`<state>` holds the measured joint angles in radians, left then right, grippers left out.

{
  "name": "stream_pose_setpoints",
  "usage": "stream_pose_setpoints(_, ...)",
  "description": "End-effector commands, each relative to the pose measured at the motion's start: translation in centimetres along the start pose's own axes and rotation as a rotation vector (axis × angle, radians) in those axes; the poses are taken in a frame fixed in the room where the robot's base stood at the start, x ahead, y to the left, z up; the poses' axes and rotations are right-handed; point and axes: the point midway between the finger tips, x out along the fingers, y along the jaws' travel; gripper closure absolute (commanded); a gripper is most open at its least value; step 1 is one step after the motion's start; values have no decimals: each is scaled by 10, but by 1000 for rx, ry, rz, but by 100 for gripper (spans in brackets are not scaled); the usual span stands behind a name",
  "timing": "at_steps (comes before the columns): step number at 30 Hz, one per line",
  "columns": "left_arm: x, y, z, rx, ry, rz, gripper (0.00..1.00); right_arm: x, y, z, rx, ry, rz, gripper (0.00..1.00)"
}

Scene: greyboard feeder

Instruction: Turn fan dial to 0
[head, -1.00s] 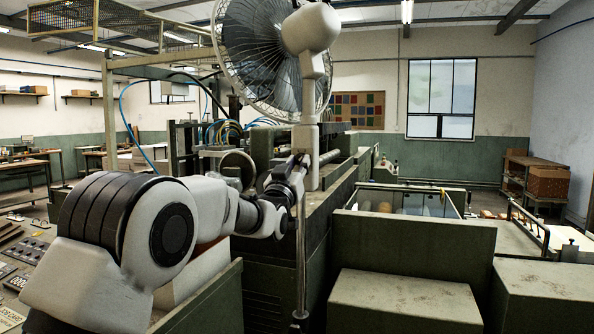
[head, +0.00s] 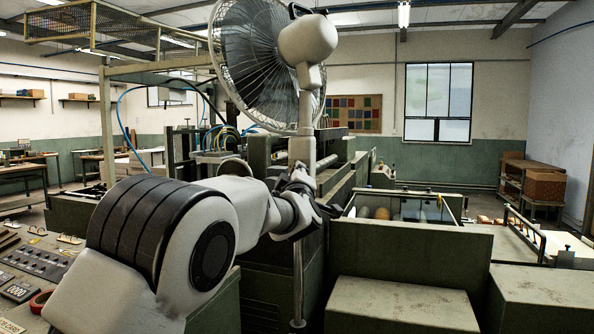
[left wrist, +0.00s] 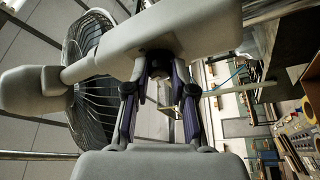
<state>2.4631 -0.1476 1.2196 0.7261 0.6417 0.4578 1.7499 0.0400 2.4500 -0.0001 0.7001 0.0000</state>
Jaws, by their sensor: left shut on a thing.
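The fan (head: 268,62) has a round wire cage, a white motor housing (head: 308,38) and a white upright post (head: 303,148) on a thin pole. My left gripper (head: 302,180) is at the post below the motor housing. In the left wrist view, the left gripper (left wrist: 158,78) has both fingers closed in on a small dark round part (left wrist: 158,62), apparently the fan dial, on the white post housing (left wrist: 190,32). The dial's markings and setting cannot be read. My right gripper is not in view.
A green machine (head: 262,270) stands directly behind the pole. Green cabinets (head: 400,300) fill the front right. A control panel (head: 35,262) with switches and a red ring (head: 40,302) lies at the lower left.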

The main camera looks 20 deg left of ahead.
Motion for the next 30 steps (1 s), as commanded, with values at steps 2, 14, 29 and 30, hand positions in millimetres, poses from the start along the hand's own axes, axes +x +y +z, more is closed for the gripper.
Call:
stream_pose_setpoints(2,1,5,-4,-68,2,-26,100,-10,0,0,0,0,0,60)
stream_pose_setpoints(14,2,8,-4,-418,2,-172,100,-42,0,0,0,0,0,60)
stream_pose_setpoints(29,2,6,-4,-795,3,-330,100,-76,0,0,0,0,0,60)
stream_pose_setpoints(30,2,6,-4,-814,3,-339,100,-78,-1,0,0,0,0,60)
